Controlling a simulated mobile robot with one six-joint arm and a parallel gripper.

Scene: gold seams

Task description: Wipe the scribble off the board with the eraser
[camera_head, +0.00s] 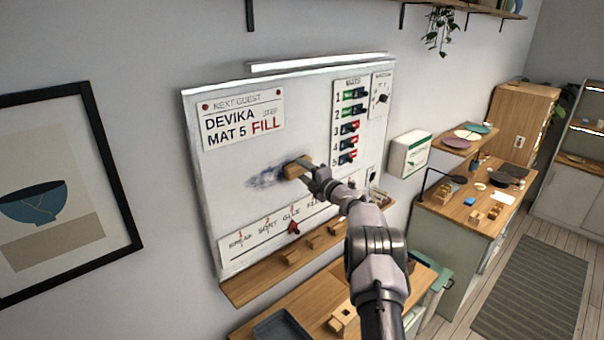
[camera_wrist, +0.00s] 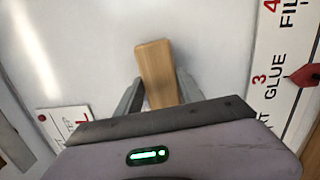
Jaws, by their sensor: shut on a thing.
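The whiteboard (camera_head: 225,185) hangs on the wall. A dark grey-blue smudged scribble (camera_head: 263,178) is on its middle, just left of the eraser. The eraser (camera_head: 296,168) has a wooden back and is held at the board face by my gripper (camera_head: 308,167). In the wrist view my gripper (camera_wrist: 155,95) has its two fingers on either side of the wooden eraser (camera_wrist: 157,65). The scribble does not show clearly in the wrist view. Whether the eraser's felt touches the board is hidden.
A name sign (camera_head: 243,120) is above the scribble, and a step strip (camera_head: 268,234) with a red pointer (camera_head: 293,228) is below. A switch panel (camera_head: 348,122) is at the board's right. A wooden ledge (camera_head: 245,288) runs under the board.

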